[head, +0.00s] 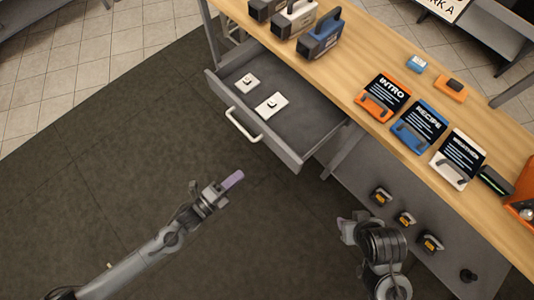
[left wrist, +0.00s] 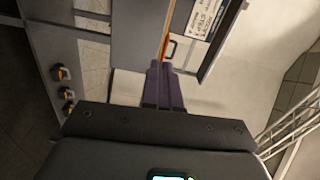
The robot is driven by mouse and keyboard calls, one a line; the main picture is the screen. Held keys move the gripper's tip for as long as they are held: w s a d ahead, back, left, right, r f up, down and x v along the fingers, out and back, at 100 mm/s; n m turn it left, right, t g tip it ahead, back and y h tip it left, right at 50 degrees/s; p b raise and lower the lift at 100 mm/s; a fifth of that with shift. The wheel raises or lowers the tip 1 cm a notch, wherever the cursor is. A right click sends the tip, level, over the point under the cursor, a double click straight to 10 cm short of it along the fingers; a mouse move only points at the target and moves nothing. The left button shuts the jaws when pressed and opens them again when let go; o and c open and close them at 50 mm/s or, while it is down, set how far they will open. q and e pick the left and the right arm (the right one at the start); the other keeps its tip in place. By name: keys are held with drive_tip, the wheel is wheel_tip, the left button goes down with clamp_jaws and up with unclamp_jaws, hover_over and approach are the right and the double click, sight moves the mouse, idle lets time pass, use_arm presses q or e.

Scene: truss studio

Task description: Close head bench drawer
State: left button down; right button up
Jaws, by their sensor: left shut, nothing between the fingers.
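The bench drawer (head: 300,150) is a grey drawer pulled out from under the wooden bench top (head: 390,60) in the head view. Its white bar handle (head: 243,127) is on the front panel. Two small white cards with dark pieces (head: 271,104) lie inside it. My left gripper (head: 232,180) is in front of the drawer front, below the handle and apart from it. Its purple fingers are together and empty; they also show in the left wrist view (left wrist: 163,85). My right arm is at the lower right of the head view, but its fingertips are not clear.
On the bench top stand several cases, including a blue one (head: 321,35), and the INTRO (head: 387,92), RECIPE (head: 423,121) and third (head: 462,152) cards in holders. Small yellow-black items (head: 404,218) sit on a lower grey shelf. The dark floor mat before the drawer is clear.

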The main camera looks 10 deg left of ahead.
use_arm(q)
wheel_tip(320, 180, down, 5)
drive_tip(key=w+b, duration=0.1)
drive_tip(key=b, duration=0.3)
drive_tip(key=m+b, duration=0.1)
drive_tip(key=b, duration=0.3)
approach(273, 146)
drive_tip(key=x, duration=0.6)
drive_tip(key=shift+f, duration=0.35)
drive_tip(key=shift+w+d, duration=0.2)
drive_tip(key=shift+w, duration=0.15)
use_arm(e)
wheel_tip(273, 146, down, 10)
use_arm(q)
drive_tip(key=shift+w, duration=0.1)
use_arm(e)
drive_tip(key=shift+s+d, duration=0.15)
